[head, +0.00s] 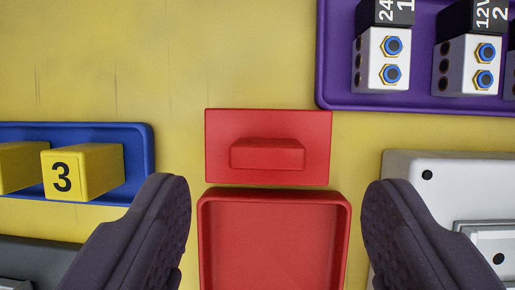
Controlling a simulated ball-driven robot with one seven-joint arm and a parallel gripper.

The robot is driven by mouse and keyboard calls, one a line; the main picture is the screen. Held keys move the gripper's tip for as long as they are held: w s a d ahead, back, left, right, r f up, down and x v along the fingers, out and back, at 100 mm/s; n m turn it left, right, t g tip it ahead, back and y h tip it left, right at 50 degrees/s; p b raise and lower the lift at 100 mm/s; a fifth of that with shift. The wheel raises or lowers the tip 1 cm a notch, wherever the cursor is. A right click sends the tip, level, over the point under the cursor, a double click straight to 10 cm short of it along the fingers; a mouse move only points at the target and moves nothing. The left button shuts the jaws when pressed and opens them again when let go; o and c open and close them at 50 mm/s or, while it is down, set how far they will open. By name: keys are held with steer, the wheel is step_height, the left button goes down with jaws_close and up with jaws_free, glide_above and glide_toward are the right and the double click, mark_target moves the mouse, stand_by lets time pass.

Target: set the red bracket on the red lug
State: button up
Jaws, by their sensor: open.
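A red plate (220,150) with a raised red block (267,154) on it is at the centre of the head view; the block looks like the red lug. Just below it is a shallow red tray (275,240) with a raised rim, empty where it shows and cut off by the lower edge. I cannot tell whether either red piece is the red bracket; no other red part is in view. My gripper (275,188) is open and empty. Its two dark fingers are wide apart, one either side of the red tray, with the plate showing between and beyond their tips.
A blue tray (140,160) with yellow blocks, one marked 3 (95,172), is at the left. A purple tray (338,92) with white blue-ported units (376,75) is at the upper right. A white housing (440,185) is at the right. The yellow surface (170,60) is bare at upper left.

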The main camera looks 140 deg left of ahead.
mark_target(267, 162)
steer(key=x, duration=0.2)
steer(key=b+x, duration=0.1)
steer(key=x, duration=0.1)
steer(key=shift+a+f+b, duration=0.2)
steer(key=shift+f+b, duration=0.05)
steer(key=shift+b, duration=0.05)
steer(key=shift+r, duration=0.1)
steer(key=shift+c, duration=0.7)
steer(key=c, duration=1.1)
